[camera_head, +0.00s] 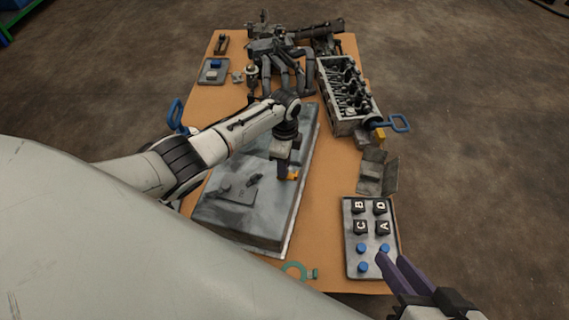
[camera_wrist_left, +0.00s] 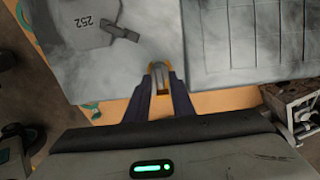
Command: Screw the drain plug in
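The grey oil pan (camera_head: 278,222) lies on the orange table. It also shows in the wrist view (camera_wrist_left: 225,40), with a raised block marked 252. A small orange piece that looks like the drain plug (camera_head: 293,176) is at my left gripper (camera_head: 285,172), over the pan near its right side. In the wrist view, the fingers of my left gripper (camera_wrist_left: 162,76) close around this orange plug (camera_wrist_left: 159,67). Whether the plug touches a hole is hidden. My right gripper (camera_head: 391,256) is at the lower right, near the marked tray; its finger gap is unclear.
A grey tray (camera_head: 348,248) holds black blocks lettered A to D and blue knobs. A cylinder head (camera_head: 340,115), an open grey box (camera_head: 371,186) and a manifold (camera_head: 290,65) stand further back. A green ring tool (camera_head: 293,269) lies at the front edge.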

